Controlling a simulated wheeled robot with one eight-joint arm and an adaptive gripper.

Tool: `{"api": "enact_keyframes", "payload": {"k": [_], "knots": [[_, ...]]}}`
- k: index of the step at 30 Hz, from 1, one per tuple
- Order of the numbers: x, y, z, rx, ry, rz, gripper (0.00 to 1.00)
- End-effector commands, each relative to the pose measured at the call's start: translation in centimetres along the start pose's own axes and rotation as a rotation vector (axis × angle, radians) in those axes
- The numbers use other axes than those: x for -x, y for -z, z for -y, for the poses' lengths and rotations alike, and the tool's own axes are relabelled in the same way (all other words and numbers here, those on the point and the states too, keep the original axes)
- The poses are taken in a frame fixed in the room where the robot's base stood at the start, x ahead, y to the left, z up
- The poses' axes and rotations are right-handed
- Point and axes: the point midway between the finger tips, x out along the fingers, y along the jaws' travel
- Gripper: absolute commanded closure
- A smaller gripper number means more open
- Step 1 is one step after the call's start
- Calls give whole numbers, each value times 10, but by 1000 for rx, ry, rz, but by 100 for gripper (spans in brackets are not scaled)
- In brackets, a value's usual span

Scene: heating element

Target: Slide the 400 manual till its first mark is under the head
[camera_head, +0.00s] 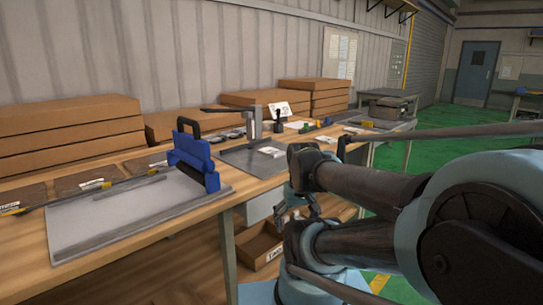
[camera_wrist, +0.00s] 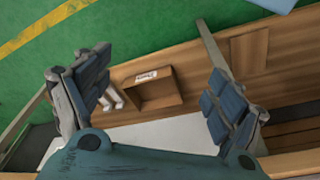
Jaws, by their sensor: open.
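No label reading 400 can be made out, so I cannot tell which item is the 400 manual. A small white booklet or label (camera_head: 270,151) lies on a grey plate (camera_head: 238,154) on the bench. A grey upright device with a lever arm (camera_head: 253,122) stands behind it; whether it carries the head is unclear. No mark on a manual is visible. My gripper (camera_head: 303,208) hangs beside the bench's front edge, below the top. In the wrist view my gripper (camera_wrist: 158,95) is open and empty, its padded fingers wide apart.
Brown stacks (camera_head: 70,140) line the wall. An open cardboard box (camera_head: 262,247) sits below the bench; it also shows in the wrist view (camera_wrist: 155,92).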

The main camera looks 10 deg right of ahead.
Motion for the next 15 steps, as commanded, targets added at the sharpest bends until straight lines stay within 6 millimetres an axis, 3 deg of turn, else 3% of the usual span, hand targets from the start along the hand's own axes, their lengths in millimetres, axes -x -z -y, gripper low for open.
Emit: {"api": "enact_keyframes", "payload": {"k": [1, 6, 12, 15], "knots": [[0, 0, 0, 0, 0, 0, 14], [12, -2, 0, -46, 2, -11, 52], [41, 39, 0, -318, 19, -5, 98], [57, 65, -3, -503, 28, 1, 100]]}}
